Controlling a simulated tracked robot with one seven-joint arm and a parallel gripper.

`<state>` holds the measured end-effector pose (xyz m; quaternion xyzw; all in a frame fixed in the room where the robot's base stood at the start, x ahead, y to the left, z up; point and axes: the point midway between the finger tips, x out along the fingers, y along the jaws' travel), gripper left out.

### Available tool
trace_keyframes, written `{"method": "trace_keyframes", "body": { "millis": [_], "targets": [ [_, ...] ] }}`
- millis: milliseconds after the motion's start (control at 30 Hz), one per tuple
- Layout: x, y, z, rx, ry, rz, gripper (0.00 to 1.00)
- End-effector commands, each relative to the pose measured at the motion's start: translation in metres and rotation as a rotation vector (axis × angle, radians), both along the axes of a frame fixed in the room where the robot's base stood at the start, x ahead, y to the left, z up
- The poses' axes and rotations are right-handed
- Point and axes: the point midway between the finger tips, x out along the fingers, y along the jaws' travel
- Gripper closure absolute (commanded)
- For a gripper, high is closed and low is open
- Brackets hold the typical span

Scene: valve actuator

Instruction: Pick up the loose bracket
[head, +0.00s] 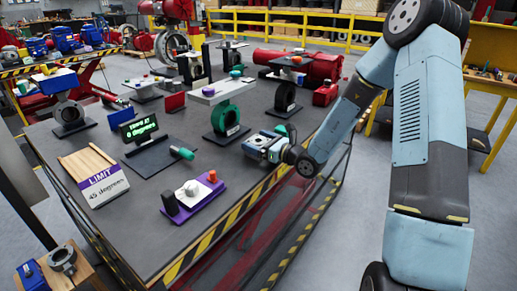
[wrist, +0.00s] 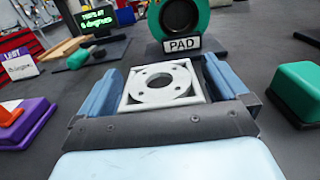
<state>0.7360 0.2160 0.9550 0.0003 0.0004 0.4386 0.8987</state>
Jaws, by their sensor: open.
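The loose bracket (wrist: 160,100) is a white-grey square plate with a round ring and small holes, seen in the wrist view. It lies between the two blue fingers of my gripper (wrist: 162,82), which are apart on its left and right sides. I cannot tell whether either finger touches it. In the head view my gripper (head: 264,145) is low over the dark table (head: 150,215) near its right edge. The bracket is hard to make out there among the fingers.
A green round valve (head: 223,118) with a PAD label (wrist: 182,44) stands just beyond the bracket. A green block (wrist: 300,85) is to the right. A purple base with knobs (head: 192,197), a lit display (head: 138,127) and a LIMIT sign (head: 95,178) stand to the left.

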Motion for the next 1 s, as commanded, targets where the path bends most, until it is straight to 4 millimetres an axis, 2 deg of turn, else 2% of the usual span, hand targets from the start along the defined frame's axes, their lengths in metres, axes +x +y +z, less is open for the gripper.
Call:
{"method": "trace_keyframes", "body": {
  "millis": [67, 167, 800, 1000],
  "targets": [
    [-0.0001, -0.0003, 0.0, 0.0, 0.0, 0.0, 0.0],
    [-0.0002, -0.0005, 0.0, 0.0, 0.0, 0.0, 0.09],
    [-0.0003, -0.001, 0.0, -0.001, -0.001, -0.001, 0.7],
    [-0.0001, -0.0009, 0.0005, 0.0, -0.001, 0.0, 0.71]
  ]
}}
